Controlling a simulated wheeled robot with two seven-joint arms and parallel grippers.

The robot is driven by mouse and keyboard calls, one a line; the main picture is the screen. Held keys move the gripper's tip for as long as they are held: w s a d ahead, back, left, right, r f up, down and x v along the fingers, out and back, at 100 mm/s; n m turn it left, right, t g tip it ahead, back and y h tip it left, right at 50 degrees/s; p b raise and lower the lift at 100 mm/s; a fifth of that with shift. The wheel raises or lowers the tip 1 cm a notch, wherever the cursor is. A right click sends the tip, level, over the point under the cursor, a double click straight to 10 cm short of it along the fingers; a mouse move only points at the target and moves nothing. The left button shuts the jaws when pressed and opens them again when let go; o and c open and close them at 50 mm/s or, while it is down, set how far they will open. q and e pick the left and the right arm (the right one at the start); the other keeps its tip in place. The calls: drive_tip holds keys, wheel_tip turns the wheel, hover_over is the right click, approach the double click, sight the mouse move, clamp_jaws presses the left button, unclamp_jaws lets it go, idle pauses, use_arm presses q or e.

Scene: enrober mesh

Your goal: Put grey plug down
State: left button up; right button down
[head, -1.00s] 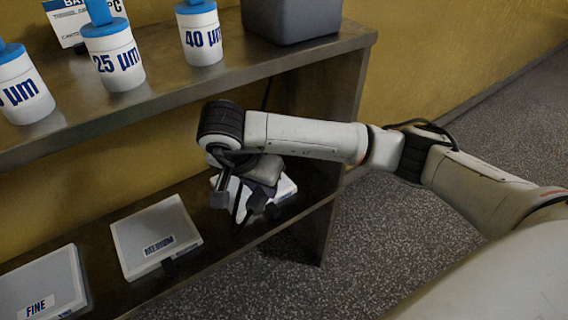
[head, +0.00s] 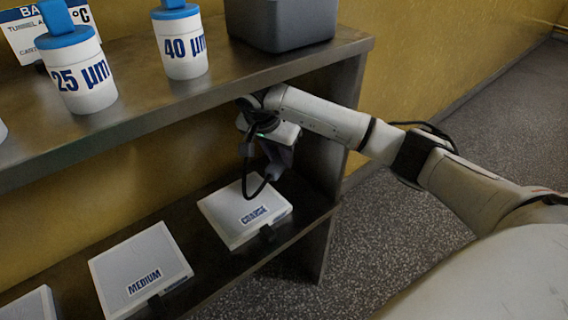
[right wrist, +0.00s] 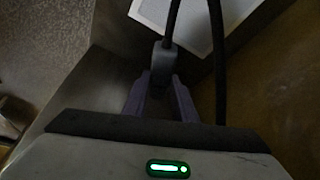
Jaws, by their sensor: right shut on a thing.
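My right gripper (head: 273,170) hangs under the upper shelf, above the rear edge of the white COARSE panel (head: 245,212). In the right wrist view its two fingers (right wrist: 163,85) are shut on the grey plug (right wrist: 163,57). A black cable leaves the plug and loops round; in the head view this loop (head: 249,192) hangs in front of the COARSE panel. The plug itself is hard to make out in the head view. Whether it touches anything is not clear. My left gripper is not in view.
The white MEDIUM panel (head: 140,268) lies to the left on the lower shelf (head: 205,262), with another panel (head: 28,304) beyond. The upper shelf (head: 135,125) holds a 25 µm jar (head: 80,85), a 40 µm jar (head: 183,45) and a grey bin (head: 280,22). A side panel (head: 318,225) stands right.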

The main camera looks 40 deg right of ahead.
drive_tip(key=shift+w+d, duration=0.5)
drive_tip(key=shift+d, duration=0.35)
drive_tip(key=f+b, duration=0.2)
drive_tip(key=f, duration=0.1)
drive_tip(key=shift+w+d+f, duration=0.1)
drive_tip(key=shift+d+f, duration=0.1)
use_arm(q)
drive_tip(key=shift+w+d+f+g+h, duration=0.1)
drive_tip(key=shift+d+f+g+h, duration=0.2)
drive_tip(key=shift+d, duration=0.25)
use_arm(e)
drive_tip(key=shift+f, duration=0.5)
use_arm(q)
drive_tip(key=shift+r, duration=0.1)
use_arm(e)
drive_tip(key=c, duration=1.5)
unclamp_jaws()
drive_tip(key=shift+f, duration=0.1)
drive_tip(key=shift+o, duration=0.2)
